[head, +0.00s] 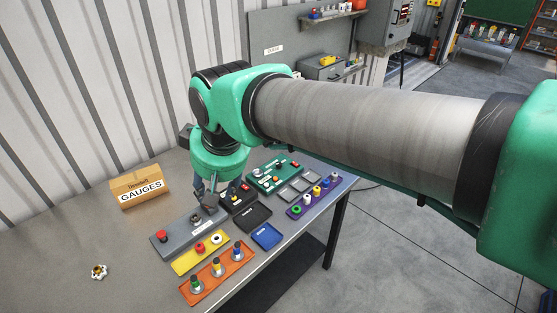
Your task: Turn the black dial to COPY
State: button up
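My gripper (212,204) points down over the right part of a grey control panel (178,239) on the metal table. Its finger linkages spread to either side, but the tips are small and dark, and I cannot tell whether they are apart or touch anything. A small dark round knob (196,219) sits on the grey panel just left of the fingertips; it may be the black dial. Its pointer and any COPY lettering are too small to read. A red button (162,236) is at the panel's left end. The gripper hides the panel's right end.
A yellow strip (186,266) and an orange tray (205,289) with several fittings lie in front. A black box (239,197), a green panel (267,184), a blue tray (267,237) and a purple rack (322,204) crowd the right. A GAUGES carton (139,188) stands behind, left.

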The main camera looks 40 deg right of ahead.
jog(key=w+d+r+g+p, duration=0.2)
jog(key=w+d+p, duration=0.2)
jog(key=w+d, duration=0.85)
jog(key=m+g+p, duration=0.3)
jog(key=p, duration=0.6)
send_over(279, 164)
notch_tip(279, 164, down, 27)
jog(key=shift+w+d+r+y, duration=0.1)
jog(key=shift+d+y, duration=0.05)
jog(key=shift+y, duration=0.15)
jog(key=shift+f+p, duration=0.65)
jog(key=shift+f, duration=6.25)
jog(key=shift+c, duration=0.2)
